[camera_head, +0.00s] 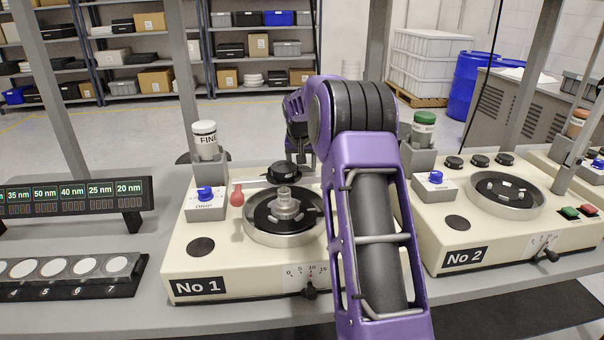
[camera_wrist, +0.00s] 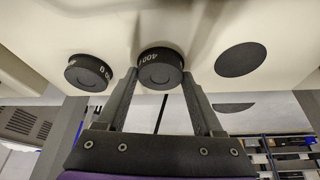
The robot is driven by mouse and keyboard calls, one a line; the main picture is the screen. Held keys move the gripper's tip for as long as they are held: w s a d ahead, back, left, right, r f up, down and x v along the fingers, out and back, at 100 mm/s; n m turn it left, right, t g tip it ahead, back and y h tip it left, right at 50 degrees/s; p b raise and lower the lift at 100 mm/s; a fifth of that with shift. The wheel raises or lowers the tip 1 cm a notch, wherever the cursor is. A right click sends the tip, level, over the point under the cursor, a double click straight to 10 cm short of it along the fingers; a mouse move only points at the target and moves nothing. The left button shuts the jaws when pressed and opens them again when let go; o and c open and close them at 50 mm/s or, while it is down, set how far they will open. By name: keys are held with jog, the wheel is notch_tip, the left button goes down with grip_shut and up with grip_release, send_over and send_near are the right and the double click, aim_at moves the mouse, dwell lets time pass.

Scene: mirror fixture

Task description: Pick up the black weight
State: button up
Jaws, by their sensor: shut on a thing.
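My gripper (camera_wrist: 160,92) is shut on a round black weight (camera_wrist: 161,70) marked 400 in the wrist view, with one finger on either side of it. I cannot tell whether the weight touches the cream surface or is slightly above it. A second black weight (camera_wrist: 88,74) is just left of the fingers. In the head view my gripper (camera_head: 298,148) points down behind station No 1, partly hidden by my purple arm. A black weight (camera_head: 284,172) shows just below it; I cannot tell which of the two it is.
Station No 1 (camera_head: 240,278) carries a round polishing plate (camera_head: 262,232), a red bulb (camera_head: 237,196), a blue knob (camera_head: 204,193) and a white FINE jar (camera_head: 205,140). Station No 2 (camera_head: 500,258) stands to the right. A flat dark disc (camera_wrist: 241,60) lies right of the fingers.

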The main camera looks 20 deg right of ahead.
aim_at(302, 170)
jog(key=shift+r, duration=0.15)
notch_tip(302, 170, up, 13)
jog(key=p, duration=0.5)
dwell(0.4)
